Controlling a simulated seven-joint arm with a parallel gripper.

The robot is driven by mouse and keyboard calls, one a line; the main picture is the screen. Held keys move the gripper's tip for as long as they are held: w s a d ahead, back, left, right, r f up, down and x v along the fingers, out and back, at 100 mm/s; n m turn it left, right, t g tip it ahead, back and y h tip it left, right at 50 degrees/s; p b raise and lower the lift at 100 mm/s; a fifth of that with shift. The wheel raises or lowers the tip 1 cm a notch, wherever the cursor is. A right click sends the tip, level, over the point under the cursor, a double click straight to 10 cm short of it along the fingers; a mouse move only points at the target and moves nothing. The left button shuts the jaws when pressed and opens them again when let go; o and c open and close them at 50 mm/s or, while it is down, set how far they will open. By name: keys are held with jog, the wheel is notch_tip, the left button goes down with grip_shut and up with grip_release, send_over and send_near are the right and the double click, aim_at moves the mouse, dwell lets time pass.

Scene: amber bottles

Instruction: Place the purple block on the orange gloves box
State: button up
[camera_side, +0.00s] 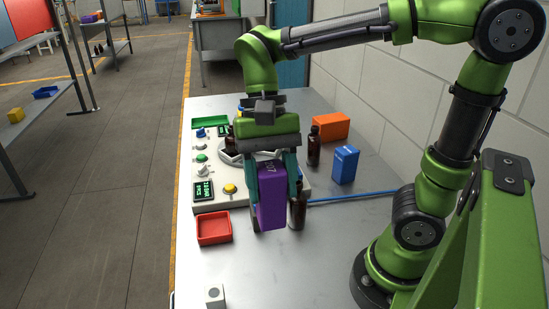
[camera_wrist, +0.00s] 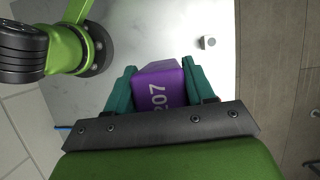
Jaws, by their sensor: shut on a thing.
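The purple block (camera_side: 271,198), marked 207 in the wrist view (camera_wrist: 158,86), is held upright between the fingers of my gripper (camera_side: 271,190). My gripper also shows in the wrist view (camera_wrist: 160,92), its teal fingers shut on the block's two sides. I cannot tell for sure whether the block's lower end is clear of the table. The orange gloves box (camera_side: 330,126) lies at the back right of the table by the wall, behind and to the right of my gripper. Its top looks bare.
A blue box (camera_side: 344,165) and an amber bottle (camera_side: 313,147) stand near the orange box. Another amber bottle (camera_side: 298,206) is close beside the held block. A machine with knobs (camera_side: 206,174) is at left. A red tray (camera_side: 214,228) and a small white cube (camera_side: 215,296) lie in front.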

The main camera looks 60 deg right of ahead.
jog(key=w+d+m+t, duration=0.4)
jog(key=w+d+m, duration=0.2)
jog(key=d+m, duration=0.5)
jog(key=w+d+m+t, duration=0.3)
jog(key=w+d+m, duration=0.5)
jog(key=d, duration=0.6)
jog(key=s+d+m+h, duration=0.35)
jog(key=d+m, duration=0.45)
jog(key=d, duration=0.4)
jog(key=s+d+m+h, duration=0.3)
jog(key=s+d+m, duration=0.2)
jog(key=d+m, duration=0.55)
jog(key=shift+n, duration=0.65)
jog(key=shift+w+d+f, duration=1.6)
jog(key=shift+d, duration=0.8)
jog(key=shift+w+d+f, duration=1.6)
jog(key=shift+w+d, duration=0.05)
jog(key=shift+d, duration=0.7)
jog(key=shift+w+d+f, duration=1.6)
jog(key=shift+d, duration=0.8)
jog(key=shift+f, duration=0.1)
